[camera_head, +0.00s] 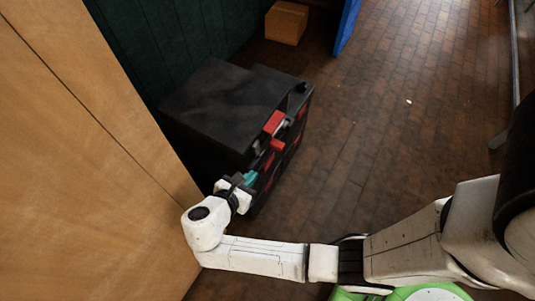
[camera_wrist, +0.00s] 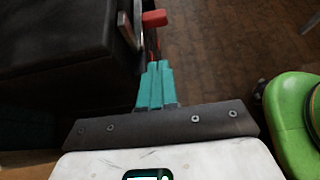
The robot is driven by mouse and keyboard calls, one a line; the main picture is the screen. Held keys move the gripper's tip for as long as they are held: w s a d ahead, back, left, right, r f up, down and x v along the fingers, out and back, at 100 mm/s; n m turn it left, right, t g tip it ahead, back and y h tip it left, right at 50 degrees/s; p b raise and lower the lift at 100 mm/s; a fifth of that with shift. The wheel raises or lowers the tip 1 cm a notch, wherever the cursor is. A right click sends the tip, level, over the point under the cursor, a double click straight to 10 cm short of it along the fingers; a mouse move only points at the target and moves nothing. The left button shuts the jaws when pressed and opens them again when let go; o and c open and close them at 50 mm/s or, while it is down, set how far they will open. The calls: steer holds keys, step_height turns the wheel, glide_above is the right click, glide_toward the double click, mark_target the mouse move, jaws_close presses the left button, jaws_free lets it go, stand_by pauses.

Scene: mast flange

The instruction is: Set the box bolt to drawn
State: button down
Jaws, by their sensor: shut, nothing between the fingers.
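The black box (camera_head: 225,105) stands on the floor against the dark green wall. Its front carries red parts: an upper red piece (camera_head: 273,122) and a red knob (camera_head: 278,146) that sticks out below it. In the wrist view the red knob (camera_wrist: 154,18) stands out beside a pale metal strip (camera_wrist: 127,31) on the box (camera_wrist: 55,35). My gripper (camera_head: 251,177) is at the near end of the box's front. Its teal fingers (camera_wrist: 158,68) are shut together and empty, pointing toward the red knob, with a visible gap to it. Which part is the bolt is unclear.
A wooden panel (camera_head: 85,150) stands close on the left of my arm. A cardboard box (camera_head: 286,22) and a blue panel (camera_head: 347,27) are at the back. The brick floor (camera_head: 410,130) to the right of the box is mostly clear.

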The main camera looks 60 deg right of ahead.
glide_toward(279, 144)
step_height(279, 144, down, 4)
steer(key=shift+d, duration=2.1)
steer(key=shift+w+d+p, duration=0.1)
steer(key=shift+d+p, duration=0.45)
steer(key=shift+d, duration=1.75)
steer(key=shift+a, duration=0.1)
